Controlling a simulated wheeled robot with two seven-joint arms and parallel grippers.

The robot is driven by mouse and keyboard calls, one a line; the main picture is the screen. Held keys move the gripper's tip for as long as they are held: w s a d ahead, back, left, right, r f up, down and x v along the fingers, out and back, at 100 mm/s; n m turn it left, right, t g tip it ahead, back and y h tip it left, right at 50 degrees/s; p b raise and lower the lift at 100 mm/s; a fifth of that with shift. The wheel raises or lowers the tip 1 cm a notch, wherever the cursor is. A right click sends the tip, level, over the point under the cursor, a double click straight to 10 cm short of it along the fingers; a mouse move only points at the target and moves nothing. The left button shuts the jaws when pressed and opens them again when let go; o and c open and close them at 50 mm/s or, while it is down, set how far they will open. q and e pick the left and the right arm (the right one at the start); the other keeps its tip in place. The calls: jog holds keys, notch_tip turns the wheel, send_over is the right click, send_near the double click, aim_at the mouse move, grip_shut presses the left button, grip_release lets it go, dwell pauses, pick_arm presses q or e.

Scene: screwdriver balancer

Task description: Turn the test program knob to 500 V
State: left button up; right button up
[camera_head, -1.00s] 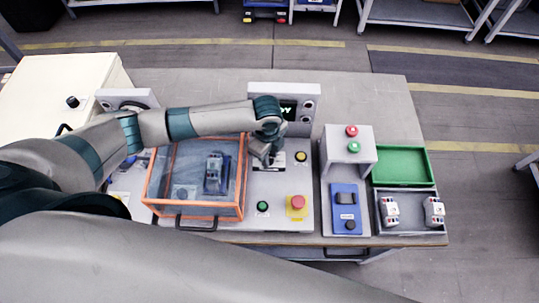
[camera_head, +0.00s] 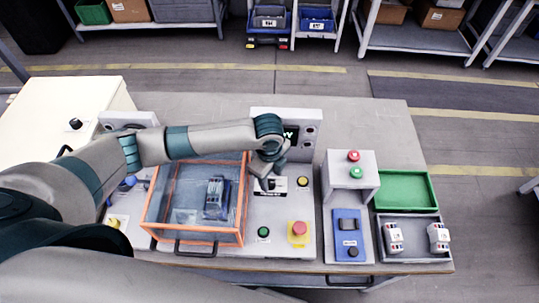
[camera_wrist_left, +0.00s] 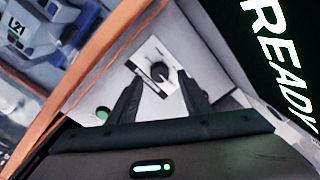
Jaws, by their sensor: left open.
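The test program knob (camera_wrist_left: 160,72) is a small dark round knob on a white plate, seen in the left wrist view. Its scale markings are too small to read. My left gripper (camera_wrist_left: 164,92) is open, with its two dark fingers pointing at the knob, one on each side of it in the picture. I cannot tell whether they touch it. In the head view my left gripper (camera_head: 268,184) is over the panel, and the gripper and wrist hide the knob. A screen reading READY (camera_wrist_left: 278,60) shows at the right of the wrist view. My right gripper is not in view.
An orange-framed clear cover (camera_head: 196,235) stands left of the gripper. A green tray (camera_head: 404,190) is at the right.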

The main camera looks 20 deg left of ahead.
aim_at(270, 185)
pick_arm(q)
notch_tip(270, 185, up, 15)
jog(key=b, duration=0.4)
jog(key=shift+s+a, duration=0.15)
jog(key=shift+s, duration=0.2)
jog(key=shift+s+f, duration=0.1)
jog(key=shift+f, duration=0.05)
